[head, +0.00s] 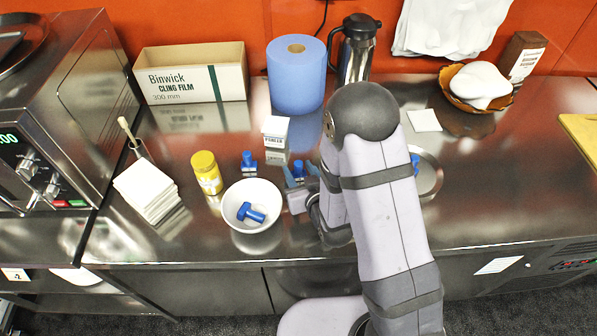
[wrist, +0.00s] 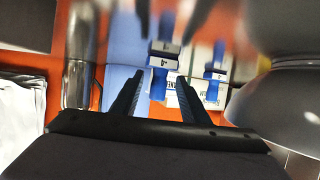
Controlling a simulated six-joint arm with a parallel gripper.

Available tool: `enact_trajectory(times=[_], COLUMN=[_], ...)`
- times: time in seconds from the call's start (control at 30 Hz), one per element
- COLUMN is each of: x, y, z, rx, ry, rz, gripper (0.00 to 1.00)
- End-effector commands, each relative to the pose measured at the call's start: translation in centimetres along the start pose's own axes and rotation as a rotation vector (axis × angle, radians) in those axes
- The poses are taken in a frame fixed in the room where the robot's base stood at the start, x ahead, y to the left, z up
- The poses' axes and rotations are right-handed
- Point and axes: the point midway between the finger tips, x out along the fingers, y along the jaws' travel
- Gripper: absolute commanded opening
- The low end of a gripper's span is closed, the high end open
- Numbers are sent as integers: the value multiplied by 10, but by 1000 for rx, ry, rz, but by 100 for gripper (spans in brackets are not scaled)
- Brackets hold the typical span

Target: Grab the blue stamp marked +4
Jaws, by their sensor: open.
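A blue stamp (head: 299,169) stands on the steel counter right of the white bowl. My gripper (head: 299,178) is open beside it. In the wrist view, a blue stamp (wrist: 164,48) with a small white label shows beyond and between my open fingertips (wrist: 160,76); its mark is too blurred to read surely. A second blue stamp (head: 249,160) stands behind the bowl and shows right of the first in the wrist view (wrist: 217,62). A third blue stamp (head: 251,213) lies in the bowl. Another blue piece (head: 414,162) is partly hidden behind my arm. I cannot tell which is +4.
The white bowl (head: 236,193) and yellow jar (head: 207,173) stand left of my gripper. A small white box (head: 275,128) and a blue paper roll (head: 297,85) stand behind, with a steel flask (head: 357,48). A round metal dish (head: 430,178) lies right of my arm.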

Motion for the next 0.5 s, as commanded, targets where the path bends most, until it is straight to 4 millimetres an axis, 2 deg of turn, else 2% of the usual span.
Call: enact_trajectory(times=[0.5], x=[46], y=[1], z=[-4], rx=[0], ry=[-1], rz=[0], gripper=[41])
